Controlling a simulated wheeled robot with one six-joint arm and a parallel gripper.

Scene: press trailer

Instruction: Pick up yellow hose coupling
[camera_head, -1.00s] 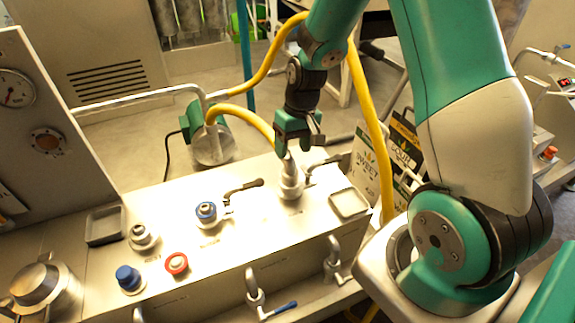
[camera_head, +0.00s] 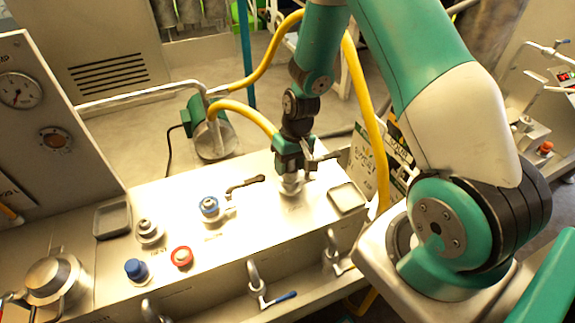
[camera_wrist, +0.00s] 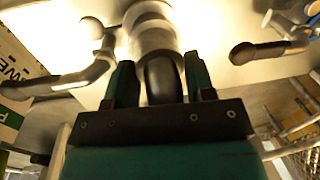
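The yellow hose (camera_head: 240,110) arches over from behind and runs down to my gripper (camera_head: 293,165) at the right part of the metal panel. A pale metal fitting (camera_head: 291,186) stands upright on the panel just below the fingers. In the wrist view, my gripper's two green fingers (camera_wrist: 160,75) stand on either side of a dark round piece (camera_wrist: 163,82), with the metal fitting (camera_wrist: 152,30) beyond it. Whether the fingers press on the dark piece is unclear. No yellow coupling body shows apart from the hose; my gripper hides the hose's end.
A small tray (camera_head: 346,198) sits close on the right. A red ring button (camera_head: 181,256) and blue knob (camera_head: 136,271) are farther left. Another yellow hose (camera_head: 368,110) hangs behind.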

